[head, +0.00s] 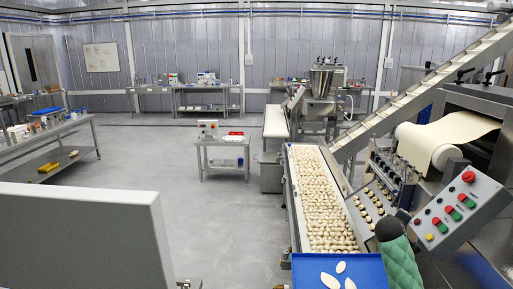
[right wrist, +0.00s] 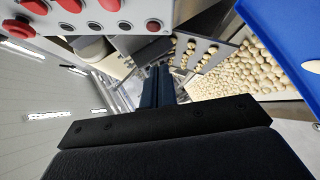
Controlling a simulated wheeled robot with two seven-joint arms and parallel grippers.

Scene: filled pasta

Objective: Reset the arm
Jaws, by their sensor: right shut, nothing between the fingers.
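My right gripper (right wrist: 160,75) shows in the right wrist view. Its dark fingers are together with nothing between them, and they point away from the black palm. A control box with red buttons (right wrist: 72,8) is at the upper left of that view. A blue tray (right wrist: 290,35) is at the upper right, and pasta pieces (right wrist: 240,72) lie between. In the head view, a dark rounded part and a green quilted part rise at the lower right beside the control box (head: 452,210); I cannot tell the right fingers there. My left gripper is in neither view.
A conveyor full of filled pasta (head: 325,200) runs away from the blue tray (head: 310,272), which holds several white pieces. A dough sheet (head: 445,135) feeds the machine at right. A large grey panel (head: 85,235) blocks the lower left. Open floor (head: 225,220) lies between.

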